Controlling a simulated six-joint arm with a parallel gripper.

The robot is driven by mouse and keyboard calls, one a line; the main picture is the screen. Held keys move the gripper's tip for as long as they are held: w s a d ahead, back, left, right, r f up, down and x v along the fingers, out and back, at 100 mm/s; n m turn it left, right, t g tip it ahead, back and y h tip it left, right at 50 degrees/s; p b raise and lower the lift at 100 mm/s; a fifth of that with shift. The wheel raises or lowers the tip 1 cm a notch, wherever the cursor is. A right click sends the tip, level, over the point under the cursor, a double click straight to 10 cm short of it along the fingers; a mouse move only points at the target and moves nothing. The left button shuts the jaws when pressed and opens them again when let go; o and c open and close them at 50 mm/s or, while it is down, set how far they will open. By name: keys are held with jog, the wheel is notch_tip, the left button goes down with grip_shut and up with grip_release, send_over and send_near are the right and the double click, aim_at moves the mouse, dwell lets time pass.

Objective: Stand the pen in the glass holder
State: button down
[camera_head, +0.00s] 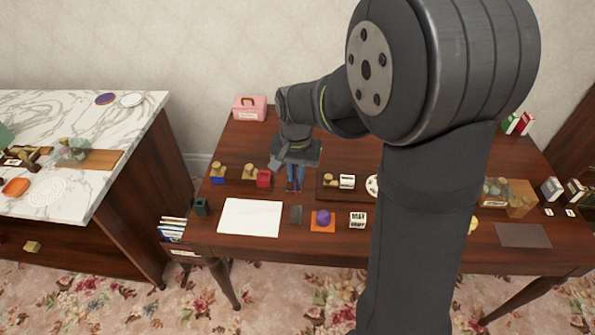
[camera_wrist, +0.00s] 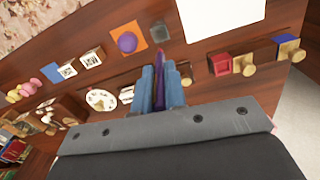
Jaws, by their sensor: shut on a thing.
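My gripper (camera_head: 294,186) hangs over the middle of the dark wooden desk. Its blue fingers (camera_wrist: 160,88) are shut on a slim purple pen (camera_wrist: 160,70), which sticks out past the fingertips and points away from the wrist camera. A small grey-green, glassy-looking piece (camera_head: 296,214) stands between the white sheet and the orange mat; it also shows in the wrist view (camera_wrist: 160,32). It may be the glass holder, but I cannot tell surely. A dark green cup-like box (camera_head: 201,207) stands at the desk's left end. The pen is apart from both.
A white sheet (camera_head: 250,217) lies front left. A purple ball sits on an orange mat (camera_head: 315,228), beside a lettered block (camera_head: 357,220). Red (camera_head: 264,178) and blue (camera_head: 217,174) boxes with brass pieces stand left of my gripper. A pink box (camera_head: 250,107) stands behind.

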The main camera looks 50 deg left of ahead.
aim_at(296, 188)
jog(key=shift+f, duration=2.85)
jog(key=shift+f, duration=3.05)
jog(key=c, duration=1.4)
grip_release()
notch_tip(296, 188, up, 18)
jog(key=shift+f, duration=0.25)
jog(key=shift+f, duration=0.1)
